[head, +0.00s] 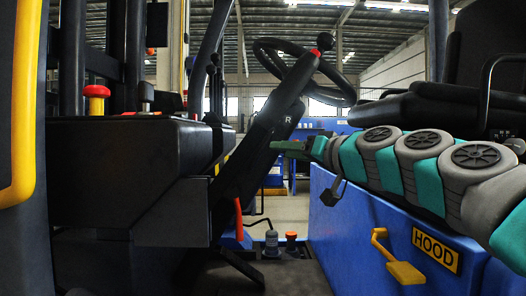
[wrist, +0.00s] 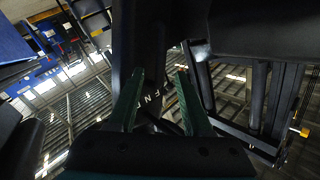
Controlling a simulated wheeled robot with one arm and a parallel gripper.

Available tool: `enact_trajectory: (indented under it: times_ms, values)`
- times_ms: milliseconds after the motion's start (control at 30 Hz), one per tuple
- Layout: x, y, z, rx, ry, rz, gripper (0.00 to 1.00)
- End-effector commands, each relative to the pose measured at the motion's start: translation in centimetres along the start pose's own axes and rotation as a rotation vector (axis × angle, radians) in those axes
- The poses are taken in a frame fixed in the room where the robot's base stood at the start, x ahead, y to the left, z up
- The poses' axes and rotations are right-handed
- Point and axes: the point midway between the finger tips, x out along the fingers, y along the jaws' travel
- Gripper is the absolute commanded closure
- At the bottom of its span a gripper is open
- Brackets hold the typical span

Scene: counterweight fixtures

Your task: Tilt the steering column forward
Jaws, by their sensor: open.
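The black steering column (head: 262,138) rises at a slant from the floor in the middle of the head view, marked with an "R". The black steering wheel (head: 345,92) is at its top. A black ball knob with a red collar (head: 322,45) stands by the wheel. My gripper (head: 280,147) reaches in from the right, its green fingers close to the column's right side. In the wrist view my gripper (wrist: 160,73) is open, with the dark column (wrist: 146,40) beyond and partly between the fingers. Whether they touch it I cannot tell.
A red lever (head: 238,218) stands near the column's base. The blue hood panel (head: 370,225) with a yellow handle (head: 397,262) lies under my arm. A dark console (head: 125,165) with a red-yellow button (head: 97,98) is at left. A black seat (head: 440,105) is at right.

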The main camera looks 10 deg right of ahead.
Motion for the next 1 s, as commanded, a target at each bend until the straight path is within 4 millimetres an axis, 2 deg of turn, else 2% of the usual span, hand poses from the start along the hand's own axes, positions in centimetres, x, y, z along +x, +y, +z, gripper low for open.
enact_trajectory:
  times_ms: [500, 667, 933, 1000]
  values:
    - [6.8, 0.0, 0.2, 0.001, -0.005, 0.000, 0.50]
    - [7.5, -0.1, 0.2, 0.001, -0.005, -0.001, 0.50]
    - [7.6, -0.1, 0.2, 0.000, -0.004, -0.001, 0.50]
    - [7.6, -0.1, 0.2, 0.000, -0.004, -0.001, 0.58]
